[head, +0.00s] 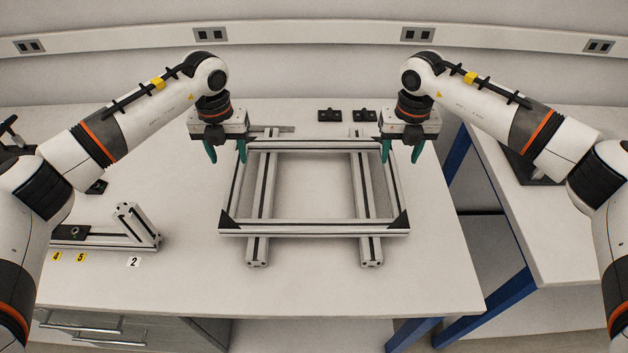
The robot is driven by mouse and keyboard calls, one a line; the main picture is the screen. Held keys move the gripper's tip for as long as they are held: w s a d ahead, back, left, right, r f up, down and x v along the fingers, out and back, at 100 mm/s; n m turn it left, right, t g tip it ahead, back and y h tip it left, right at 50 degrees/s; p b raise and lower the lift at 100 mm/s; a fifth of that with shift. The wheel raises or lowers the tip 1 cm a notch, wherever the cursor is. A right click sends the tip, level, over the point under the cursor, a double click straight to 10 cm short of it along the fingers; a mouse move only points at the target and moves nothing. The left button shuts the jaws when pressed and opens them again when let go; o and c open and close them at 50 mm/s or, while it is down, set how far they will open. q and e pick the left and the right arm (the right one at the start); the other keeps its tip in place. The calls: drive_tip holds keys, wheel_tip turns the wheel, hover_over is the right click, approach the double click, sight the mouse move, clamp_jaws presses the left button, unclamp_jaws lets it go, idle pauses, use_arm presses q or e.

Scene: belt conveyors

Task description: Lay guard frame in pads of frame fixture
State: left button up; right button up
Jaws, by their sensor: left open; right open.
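The guard frame (315,226) is a rectangle of grey aluminium profiles with black corner plates at its front corners. It lies across two parallel profile rails (257,252) that run front to back on the table. The pads are hidden or too small to make out. My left gripper (226,152) is open, its green fingers at the frame's back left corner. My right gripper (401,152) is open, its green fingers at the back right corner. Both are empty, and I cannot tell whether the fingers touch the frame.
A profile piece with a diagonal brace (138,226) lies at the left, by number labels 4, 5 and 2. Small black brackets (330,115) sit at the back. A second, blue-legged table (545,220) stands right across a gap. The front of the table (300,290) is clear.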

sight(234, 177)
use_arm(q)
wheel_tip(234, 177, down, 8)
drive_tip(key=shift+f, duration=0.1)
use_arm(e)
wheel_tip(234, 177, down, 8)
drive_tip(key=shift+f, duration=0.1)
use_arm(q)
drive_tip(key=shift+c, duration=0.5)
use_arm(e)
drive_tip(key=shift+c, duration=0.5)
use_arm(q)
clamp_jaws()
use_arm(e)
clamp_jaws()
